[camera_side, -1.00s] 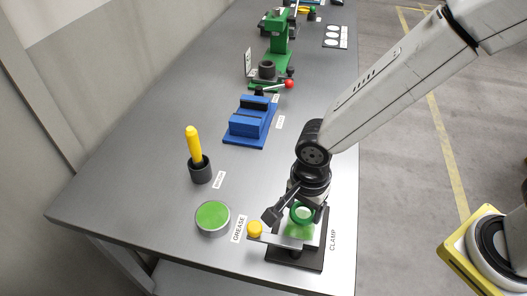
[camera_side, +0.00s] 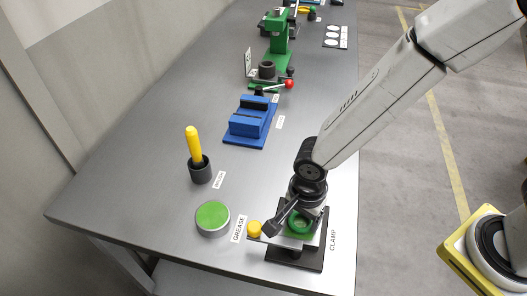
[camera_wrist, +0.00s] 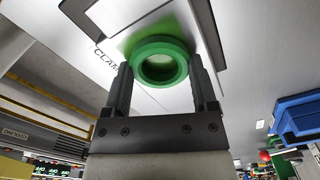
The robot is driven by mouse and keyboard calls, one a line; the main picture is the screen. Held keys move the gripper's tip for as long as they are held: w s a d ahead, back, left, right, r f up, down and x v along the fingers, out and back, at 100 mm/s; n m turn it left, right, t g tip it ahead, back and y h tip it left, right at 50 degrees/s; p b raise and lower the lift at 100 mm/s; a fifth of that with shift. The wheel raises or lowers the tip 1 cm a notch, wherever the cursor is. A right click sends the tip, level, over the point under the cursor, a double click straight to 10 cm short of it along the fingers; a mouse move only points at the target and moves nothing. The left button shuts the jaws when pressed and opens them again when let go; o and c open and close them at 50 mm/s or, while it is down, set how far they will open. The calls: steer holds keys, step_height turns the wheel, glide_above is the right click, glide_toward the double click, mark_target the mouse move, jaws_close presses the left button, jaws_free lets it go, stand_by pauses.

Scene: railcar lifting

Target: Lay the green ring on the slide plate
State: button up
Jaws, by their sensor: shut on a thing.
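The green ring (camera_wrist: 159,62) is between the two fingers of my gripper (camera_wrist: 161,75) in the wrist view, and the fingers are shut on it. In the side view the ring (camera_side: 299,224) is low over the clamp's pale slide plate (camera_side: 318,226). A green tint shows on the plate around the ring. Whether the ring touches the plate I cannot tell. My gripper (camera_side: 297,217) partly hides the plate and the clamp (camera_side: 295,256). The clamp's yellow knob (camera_side: 254,229) is at its left.
A grey tin with a green top (camera_side: 212,217) by the GREASE label stands left of the clamp. A yellow-handled tool in a dark cup (camera_side: 200,170), a blue block (camera_side: 249,122) and a green press (camera_side: 279,45) stand farther back.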

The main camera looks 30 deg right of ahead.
mark_target(302, 220)
steer(key=shift+f, duration=0.15)
steer(key=o, duration=1.1)
steer(key=shift+r, duration=0.2)
step_height(302, 220, up, 12)
stand_by(0.4)
steer(key=d+f+n+t, duration=0.2)
steer(key=d+n, duration=1.1)
steer(key=d, duration=0.8)
steer(key=shift+d+f+t, duration=0.3)
steer(key=shift+d+f, duration=0.05)
steer(key=shift+f, duration=0.2)
